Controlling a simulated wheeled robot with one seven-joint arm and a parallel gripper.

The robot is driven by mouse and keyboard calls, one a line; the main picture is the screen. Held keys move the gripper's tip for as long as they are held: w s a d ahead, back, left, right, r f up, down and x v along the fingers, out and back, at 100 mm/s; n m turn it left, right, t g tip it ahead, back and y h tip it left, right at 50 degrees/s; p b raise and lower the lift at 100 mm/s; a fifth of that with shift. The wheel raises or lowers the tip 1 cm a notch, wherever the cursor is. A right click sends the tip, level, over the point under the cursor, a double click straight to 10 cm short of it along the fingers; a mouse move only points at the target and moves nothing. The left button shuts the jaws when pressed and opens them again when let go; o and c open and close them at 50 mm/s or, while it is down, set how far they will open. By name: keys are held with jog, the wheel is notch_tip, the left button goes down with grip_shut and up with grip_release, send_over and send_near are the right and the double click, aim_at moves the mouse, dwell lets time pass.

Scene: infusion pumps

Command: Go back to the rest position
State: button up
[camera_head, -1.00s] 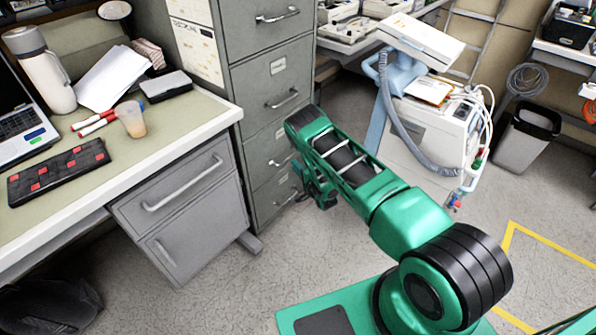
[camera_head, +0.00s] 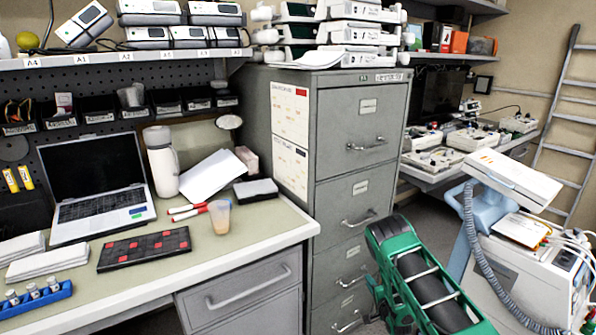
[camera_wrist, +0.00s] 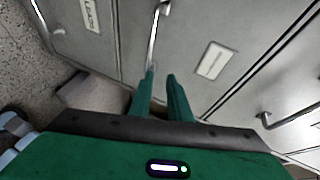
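My gripper (camera_wrist: 161,76) shows in the wrist view as two green fingers with a narrow gap between them. Nothing is held in the gap. It points toward the grey filing cabinet (camera_wrist: 195,25), and a drawer handle (camera_wrist: 155,35) appears beyond the fingertips; I cannot tell how far off it is. In the head view my green arm shows at the lower right, in front of the cabinet (camera_head: 345,105). The gripper itself cannot be made out there.
The desk (camera_head: 262,222) at left holds a laptop (camera_head: 95,185), a flask (camera_head: 161,160), a cup (camera_head: 220,216) and a black-red board (camera_head: 145,248). A white machine on a cart (camera_head: 525,270) stands right of my arm. Pumps (camera_head: 213,36) line the shelf above.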

jog(key=s+d+r+n+g+h, duration=0.1)
jog(key=s+d+r+g+h, duration=0.15)
jog(key=d+r, duration=0.65)
jog(key=s+d+r+n+g+h, duration=0.1)
jog(key=s+d+r+n+g, duration=0.15)
jog(key=r, duration=1.15)
jog(key=s+d+r+g, duration=0.3)
jog(key=s+d+r, duration=0.1)
jog(key=s+r, duration=0.5)
jog(key=s+r+n+g, duration=0.15)
jog(key=s+r, duration=0.35)
jog(key=s, duration=0.6)
jog(key=s+r+n+g, duration=0.1)
jog(key=s+r+g, duration=0.3)
jog(key=s, duration=0.8)
jog(key=s+a+r+n+y, duration=0.1)
jog(key=s+a+r, duration=0.1)
jog(key=s, duration=0.8)
jog(key=s+a+r+n+g+y, duration=0.1)
jog(key=s+a, duration=0.4)
jog(key=s, duration=0.6)
jog(key=shift+s+r, duration=0.3)
jog(key=shift+r, duration=0.35)
jog(key=shift+a+g, duration=0.1)
jog(key=shift+g, duration=0.15)
